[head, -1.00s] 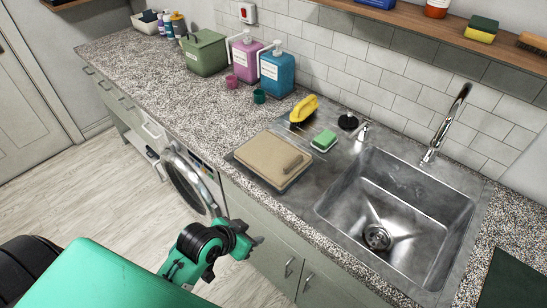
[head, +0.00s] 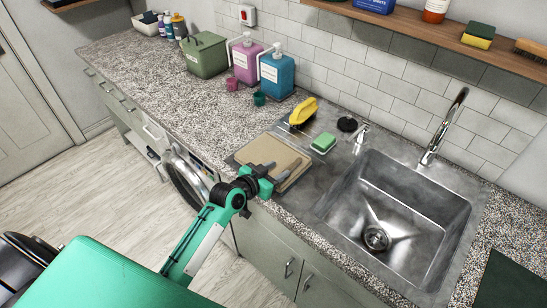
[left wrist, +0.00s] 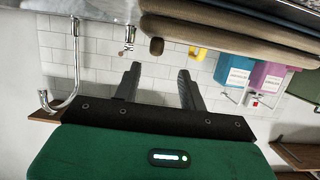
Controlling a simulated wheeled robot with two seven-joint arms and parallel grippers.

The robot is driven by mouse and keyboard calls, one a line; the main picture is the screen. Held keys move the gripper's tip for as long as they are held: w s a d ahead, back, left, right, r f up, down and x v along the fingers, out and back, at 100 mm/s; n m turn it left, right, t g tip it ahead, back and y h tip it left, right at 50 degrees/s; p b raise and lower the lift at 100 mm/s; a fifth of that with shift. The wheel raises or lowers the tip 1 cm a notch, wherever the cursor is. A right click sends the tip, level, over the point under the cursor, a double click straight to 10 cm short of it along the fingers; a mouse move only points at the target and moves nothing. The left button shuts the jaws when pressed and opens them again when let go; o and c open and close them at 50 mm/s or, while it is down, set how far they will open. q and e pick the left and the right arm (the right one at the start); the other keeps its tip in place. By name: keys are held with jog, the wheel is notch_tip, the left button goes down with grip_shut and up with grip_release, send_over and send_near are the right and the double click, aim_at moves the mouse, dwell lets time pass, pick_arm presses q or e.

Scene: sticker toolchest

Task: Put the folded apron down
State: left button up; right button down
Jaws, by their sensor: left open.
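The folded apron (head: 257,151) is a flat tan bundle on the counter left of the sink, with dark edges showing beneath it. A small brown raised part (left wrist: 156,46) on it shows in the left wrist view. There the layered apron (left wrist: 235,32) fills the upper right of the upside-down picture. My left gripper (head: 274,172) is at the apron's front right part and hides some of it. Its two fingers (left wrist: 159,72) are apart, with the brown part appearing between their tips; contact cannot be told. My right gripper is not in view.
The sink (head: 400,215) and faucet (head: 440,130) are to the right. Blue (head: 277,76) and purple (head: 245,62) dispensers and a green box (head: 205,54) stand farther left. The left counter's front is clear.

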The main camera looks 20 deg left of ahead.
aim_at(291, 165)
pick_arm(q)
jog(key=shift+w+d+f, duration=0.15)
jog(key=shift+w+d, duration=0.05)
jog(key=shift+w, duration=0.25)
jog(key=shift+w+d+f+p, duration=0.1)
jog(key=shift+w+d+p, duration=0.25)
jog(key=shift+w+p, duration=0.15)
jog(key=p+x, duration=0.1)
jog(key=x, duration=0.2)
jog(key=shift+s+d+f, duration=0.1)
jog(key=shift+d+f, duration=0.1)
jog(key=shift+w+d+f, duration=0.15)
jog(key=shift+w+f, duration=0.1)
jog(key=shift+w, duration=0.2)
jog(key=shift+c, duration=0.4)
grip_shut()
